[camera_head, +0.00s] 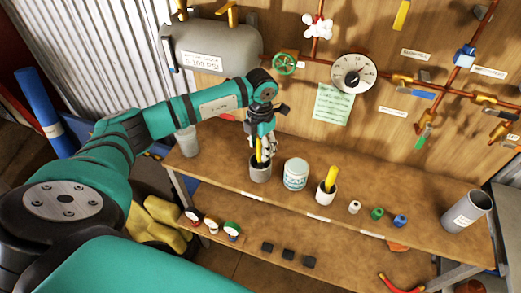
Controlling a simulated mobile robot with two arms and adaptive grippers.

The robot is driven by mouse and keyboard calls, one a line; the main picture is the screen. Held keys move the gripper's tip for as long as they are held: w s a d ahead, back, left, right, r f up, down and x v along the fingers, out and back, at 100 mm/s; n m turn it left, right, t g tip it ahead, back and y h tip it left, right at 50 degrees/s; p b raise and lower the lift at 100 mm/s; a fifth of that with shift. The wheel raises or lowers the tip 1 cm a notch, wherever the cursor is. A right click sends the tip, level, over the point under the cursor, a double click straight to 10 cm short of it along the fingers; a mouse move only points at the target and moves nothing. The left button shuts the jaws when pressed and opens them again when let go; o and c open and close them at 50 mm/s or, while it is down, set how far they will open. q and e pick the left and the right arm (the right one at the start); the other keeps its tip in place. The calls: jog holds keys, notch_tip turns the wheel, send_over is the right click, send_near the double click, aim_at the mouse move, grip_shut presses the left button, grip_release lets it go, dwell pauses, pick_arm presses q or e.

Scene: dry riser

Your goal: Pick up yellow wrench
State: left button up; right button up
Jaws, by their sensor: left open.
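My left gripper (264,148) is over the grey cup (260,173) on the workbench, fingers pointing down. It is open, with its fingers around or beside a yellow handle (258,155) standing in that cup; I cannot tell if they touch. A second yellow handle (331,177) stands tilted in a white cup (326,195) to the right. A yellow bar (401,15) is also on the wall board at top right. The shapes are too small to tell which yellow thing is the wrench. My right gripper is not in view.
A white jar (295,175) stands between the two cups. White, green and blue small parts (377,213) and a tilted grey cylinder (467,212) are farther right on the bench (420,200). Pipes with a gauge (353,73) and a grey tank (212,45) are behind.

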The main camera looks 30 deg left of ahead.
aim_at(260, 157)
pick_arm(q)
jog(key=shift+f, duration=1.3)
grip_shut()
